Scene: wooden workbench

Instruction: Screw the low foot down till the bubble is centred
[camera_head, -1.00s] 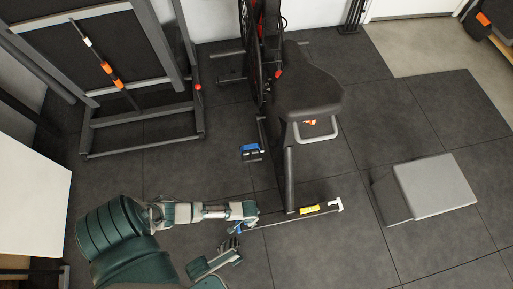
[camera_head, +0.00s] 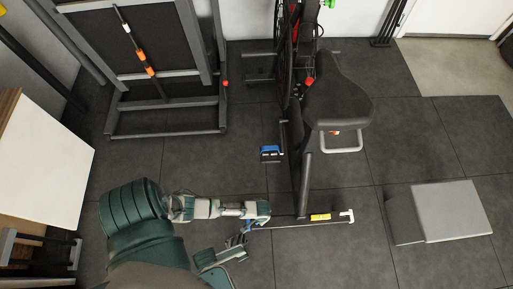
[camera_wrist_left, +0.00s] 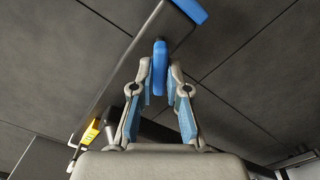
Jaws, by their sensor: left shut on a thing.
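A dark exercise bike (camera_head: 304,165) stands on the floor with a thin floor bar (camera_head: 290,226) at its near end. A yellow level (camera_head: 320,217) lies by the bar's right part; its bubble is too small to read. It also shows in the wrist view (camera_wrist_left: 90,131). My left gripper (camera_head: 250,224) is at the bar's left end. In the wrist view its fingers (camera_wrist_left: 160,85) are shut on an upright blue foot (camera_wrist_left: 160,62), beside the bar's blue end cap (camera_wrist_left: 190,9). My right gripper (camera_head: 238,240) seems to be just below; its finger opening is unclear.
A grey step block (camera_head: 450,211) stands at the right. A blue pedal (camera_head: 270,154) sticks out left of the bike. A dark frame (camera_head: 165,119) stands at the back left and a white tabletop (camera_head: 45,165) at the left. The floor between the bike and the block is clear.

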